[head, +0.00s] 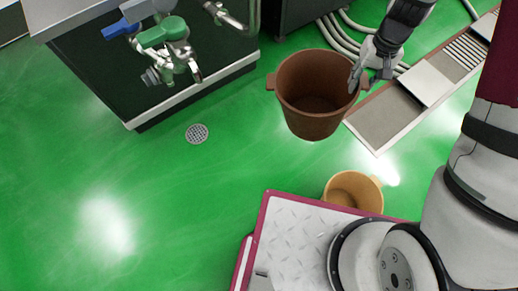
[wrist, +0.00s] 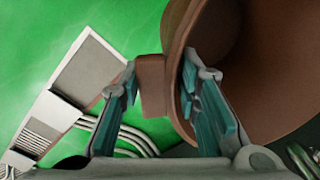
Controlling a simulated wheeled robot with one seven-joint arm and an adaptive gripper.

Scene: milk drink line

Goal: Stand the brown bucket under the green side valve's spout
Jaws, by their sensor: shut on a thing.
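The brown bucket (head: 309,117) is upright and empty in the head view, right of the steel-topped unit. My gripper (head: 364,80) is shut on the tab handle at its right rim. In the wrist view my gripper (wrist: 160,95) has one finger on each side of the bucket's tab (wrist: 151,85), the right one inside the bucket (wrist: 250,80). The green side valve (head: 163,34) sits on the unit's front, left of the bucket. Its spout (head: 194,72) points down over the floor, with no bucket under it. Whether the bucket touches the floor is not clear.
A round floor drain (head: 197,133) lies below the spout. A blue-handled valve (head: 122,27) is beside the green one. A yellow-tan bucket (head: 353,190) stands by my base. A drain channel (head: 390,119) and grey pipes (head: 338,38) lie to the right. Open green floor lies left.

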